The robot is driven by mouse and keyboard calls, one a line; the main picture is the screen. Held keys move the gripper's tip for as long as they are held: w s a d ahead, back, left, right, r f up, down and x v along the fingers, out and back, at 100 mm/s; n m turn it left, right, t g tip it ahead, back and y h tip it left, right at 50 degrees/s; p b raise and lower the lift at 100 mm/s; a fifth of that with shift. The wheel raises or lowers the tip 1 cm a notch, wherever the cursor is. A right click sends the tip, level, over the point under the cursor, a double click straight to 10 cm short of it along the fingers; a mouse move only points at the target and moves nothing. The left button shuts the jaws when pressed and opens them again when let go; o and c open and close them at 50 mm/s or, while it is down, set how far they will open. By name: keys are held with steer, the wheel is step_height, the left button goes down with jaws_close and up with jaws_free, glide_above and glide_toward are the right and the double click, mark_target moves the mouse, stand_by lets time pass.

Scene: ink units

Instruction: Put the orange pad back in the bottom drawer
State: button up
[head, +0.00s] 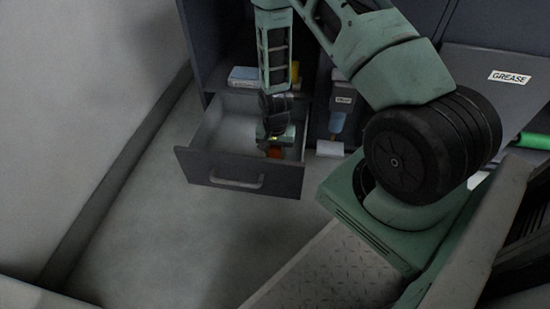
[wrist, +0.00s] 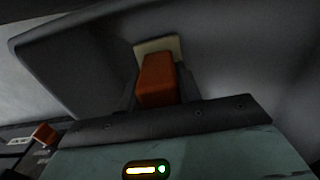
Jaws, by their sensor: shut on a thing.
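The open drawer (head: 225,170) sits low in the dark cabinet, pulled out toward me, with a pale, largely bare inside. My gripper (head: 274,147) points down over the right part of its opening. It is shut on the orange pad (head: 274,153), which shows below my wrist. In the wrist view the orange pad (wrist: 156,80) stands between the dark fingers, with a cream plate (wrist: 158,46) at its far end. The drawer's grey inside (wrist: 225,55) lies beyond it. I cannot tell whether the pad touches the drawer floor.
A blue and white box (head: 243,77) and a yellow item (head: 295,72) are in the space above the drawer. A blue item (head: 337,122) and a white block (head: 329,148) are to its right. A GREASE-labelled unit (head: 480,65) is farther right. The floor (head: 190,235) before the drawer is clear.

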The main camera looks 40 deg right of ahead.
steer(key=shift+f, duration=0.4)
steer(key=shift+f, duration=0.2)
steer(key=o, duration=1.2)
steer(key=shift+r, duration=0.15)
